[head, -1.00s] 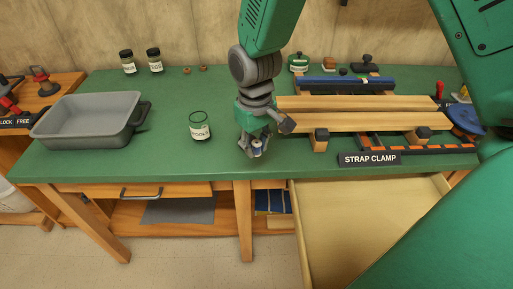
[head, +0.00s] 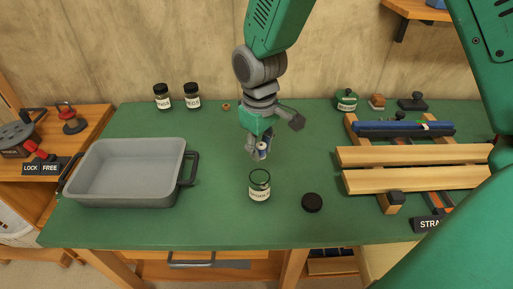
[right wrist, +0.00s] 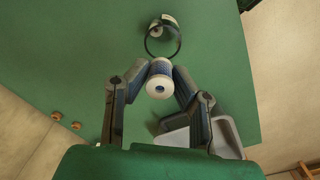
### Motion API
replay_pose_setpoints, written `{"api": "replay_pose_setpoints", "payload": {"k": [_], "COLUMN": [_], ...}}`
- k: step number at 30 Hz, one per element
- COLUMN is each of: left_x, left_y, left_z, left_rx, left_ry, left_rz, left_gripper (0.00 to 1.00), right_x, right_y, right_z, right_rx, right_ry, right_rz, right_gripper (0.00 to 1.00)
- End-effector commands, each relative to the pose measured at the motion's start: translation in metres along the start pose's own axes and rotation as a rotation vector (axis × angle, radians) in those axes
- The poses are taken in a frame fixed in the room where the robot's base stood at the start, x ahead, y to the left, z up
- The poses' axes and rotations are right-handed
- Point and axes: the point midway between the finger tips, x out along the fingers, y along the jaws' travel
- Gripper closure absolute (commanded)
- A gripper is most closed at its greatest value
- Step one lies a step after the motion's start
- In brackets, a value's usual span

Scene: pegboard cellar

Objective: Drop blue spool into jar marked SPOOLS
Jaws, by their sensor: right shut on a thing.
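My right gripper (head: 260,153) is shut on the blue spool (head: 263,150), which has white ends. It holds the spool above the bench, just behind the jar's mouth in the head view. The glass jar marked SPOOLS (head: 260,188) stands upright and open on the green bench; its label is small and partly legible. In the right wrist view, the spool (right wrist: 159,80) sits between the two fingertips, with the jar's round rim (right wrist: 162,38) just beyond it. The spool is apart from the jar. My left gripper is not in view.
A black lid (head: 312,203) lies right of the jar. A grey tray (head: 125,200) stands at left. Two labelled jars (head: 163,97) (head: 192,97) stand at the back. Clamped wooden boards (head: 415,180) fill the right.

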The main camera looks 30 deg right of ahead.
Motion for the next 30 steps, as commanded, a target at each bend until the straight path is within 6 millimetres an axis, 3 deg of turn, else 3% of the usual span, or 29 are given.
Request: {"api": "replay_pose_setpoints", "payload": {"k": [15, 30], "left_x": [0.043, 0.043], "left_y": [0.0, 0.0], "left_z": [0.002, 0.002], "left_rx": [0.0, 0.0], "left_ry": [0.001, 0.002], "left_rz": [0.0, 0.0], "left_gripper": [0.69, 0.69], "right_x": [0.037, 0.052], "right_y": [-0.004, -0.004], "right_z": [-0.001, -0.002], "right_rx": [0.0, 0.001], "right_ry": [-0.001, -0.001], "right_rz": [0.003, 0.003], "right_gripper": [0.91, 0.91]}}
